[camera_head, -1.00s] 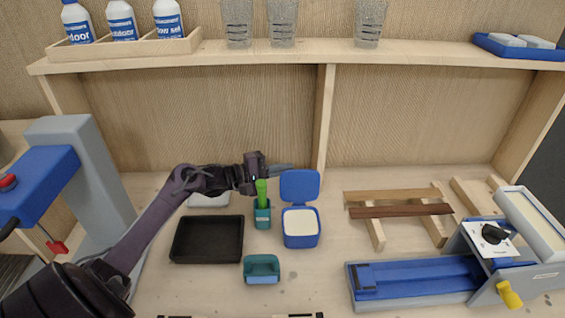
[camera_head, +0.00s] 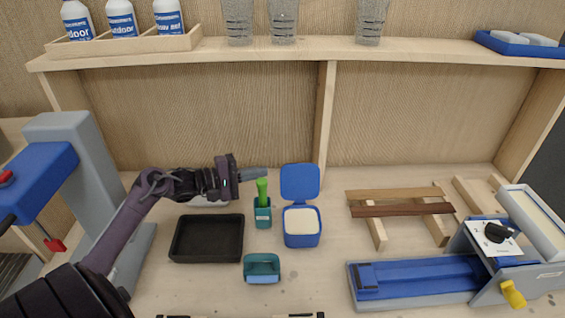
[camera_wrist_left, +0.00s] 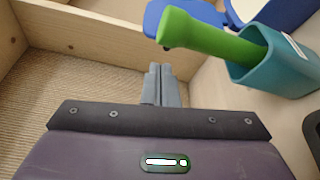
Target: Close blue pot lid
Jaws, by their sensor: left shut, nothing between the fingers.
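The blue pot (camera_head: 301,232) stands on the table with pale contents showing. Its blue lid (camera_head: 300,182) stands upright, open, at the pot's back edge. My left gripper (camera_head: 262,173) is shut and empty, behind the green-handled tool and to the left of the lid, apart from it. In the left wrist view the shut fingers (camera_wrist_left: 161,84) point forward, and part of the blue lid (camera_wrist_left: 185,14) shows at the top, behind the green handle. The right gripper is not in view.
A teal holder (camera_head: 263,217) with a green handle (camera_head: 262,190) stands close left of the pot. A black tray (camera_head: 207,239) and a teal block-like object (camera_head: 262,268) lie nearer. Wooden slats (camera_head: 395,202) and a blue machine (camera_head: 420,279) stand right. A shelf (camera_head: 330,47) spans the back.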

